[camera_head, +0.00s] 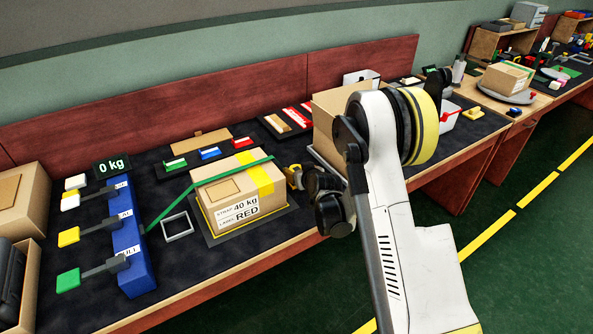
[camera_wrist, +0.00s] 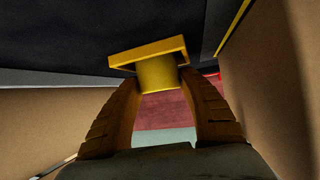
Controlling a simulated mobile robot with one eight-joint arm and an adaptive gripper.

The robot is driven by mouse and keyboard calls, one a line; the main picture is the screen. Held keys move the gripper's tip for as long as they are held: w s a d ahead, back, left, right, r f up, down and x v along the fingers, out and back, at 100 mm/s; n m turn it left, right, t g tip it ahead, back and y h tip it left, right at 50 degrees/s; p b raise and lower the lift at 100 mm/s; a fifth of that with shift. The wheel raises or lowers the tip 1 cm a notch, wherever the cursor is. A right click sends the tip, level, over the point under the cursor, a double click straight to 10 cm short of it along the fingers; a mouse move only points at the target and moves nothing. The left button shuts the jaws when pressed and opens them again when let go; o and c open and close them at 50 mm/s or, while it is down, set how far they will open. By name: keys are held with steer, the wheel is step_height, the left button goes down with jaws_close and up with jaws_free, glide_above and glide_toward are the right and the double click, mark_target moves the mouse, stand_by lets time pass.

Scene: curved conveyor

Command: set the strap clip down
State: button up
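The strap clip (camera_wrist: 150,51) is yellow, with a flat rectangular frame and a round stub. In the wrist view its stub sits between the two fingertips of my gripper (camera_wrist: 161,80), which look closed on it. The dark mat lies behind the clip; I cannot tell if they touch. In the head view my gripper (camera_head: 298,178) is low, just right of the strapped carton (camera_head: 244,208), and my wrist partly hides it. The carton has a yellow band, a green strap (camera_head: 205,189) and a label reading "STRAP 40 kg, LABEL RED".
A blue block with levers (camera_head: 130,240) and a 0 kg display (camera_head: 111,166) stand at left. A grey square frame (camera_head: 177,226) lies beside the carton. Another open carton (camera_head: 335,108) stands close behind my wrist. A similar yellow piece (camera_head: 473,113) lies farther right.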

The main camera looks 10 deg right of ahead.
steer(key=shift+o, duration=1.3)
steer(key=shift+r, duration=0.2)
steer(key=p+v, duration=0.2)
steer(key=v, duration=0.9)
steer(key=shift+d+f, duration=0.1)
steer(key=s+a+r+g, duration=0.1)
steer(key=s+r, duration=0.5)
steer(key=r, duration=0.3)
steer(key=s+r+g, duration=0.2)
steer(key=s+r, duration=0.1)
steer(key=s, duration=1)
steer(key=s+r+m+g+h, duration=0.1)
steer(key=s+r, duration=0.3)
steer(key=s, duration=0.9)
steer(key=shift+s+r+g, duration=0.25)
steer(key=shift+r+g, duration=0.05)
steer(key=shift+g, duration=0.3)
